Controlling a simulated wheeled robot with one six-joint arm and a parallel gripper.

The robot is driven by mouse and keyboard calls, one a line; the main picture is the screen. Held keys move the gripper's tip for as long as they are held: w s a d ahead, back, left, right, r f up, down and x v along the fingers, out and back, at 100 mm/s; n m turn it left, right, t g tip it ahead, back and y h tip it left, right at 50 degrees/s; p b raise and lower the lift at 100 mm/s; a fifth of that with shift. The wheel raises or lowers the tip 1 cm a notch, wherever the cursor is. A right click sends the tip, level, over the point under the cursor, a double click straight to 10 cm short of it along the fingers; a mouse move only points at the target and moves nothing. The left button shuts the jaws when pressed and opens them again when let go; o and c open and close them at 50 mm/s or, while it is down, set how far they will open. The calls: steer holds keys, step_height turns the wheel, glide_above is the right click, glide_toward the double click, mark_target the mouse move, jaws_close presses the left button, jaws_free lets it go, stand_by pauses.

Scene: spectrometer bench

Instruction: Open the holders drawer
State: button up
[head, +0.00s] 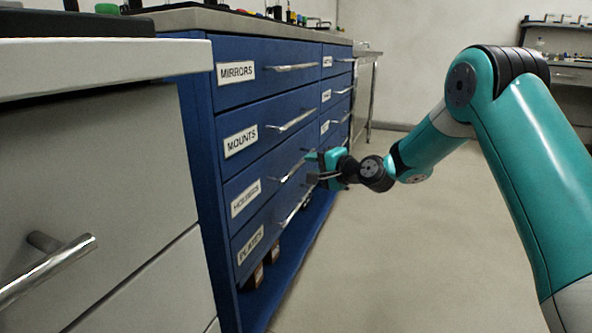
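The holders drawer (262,187) is the third one down in the near column of the blue cabinet, with a white HOLDERS label (245,198). Its front looks flush with the fronts around it, so it appears closed. Its silver bar handle (290,173) is at the right part of the front. My gripper (312,168) is at the far end of this handle, pointing left toward the cabinet. Its fingers look apart, one above the other. I cannot tell whether they touch the handle or have its end between them.
Above are the mirrors drawer (262,73) and mounts drawer (262,130); below is the plates drawer (262,232). A pale cabinet (110,170) with a protruding handle stands close at left. The floor (400,260) right of the blue cabinet is clear.

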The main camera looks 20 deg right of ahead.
mark_target(300, 162)
steer(key=shift+b+x, duration=0.55)
steer(key=shift+x, duration=2.05)
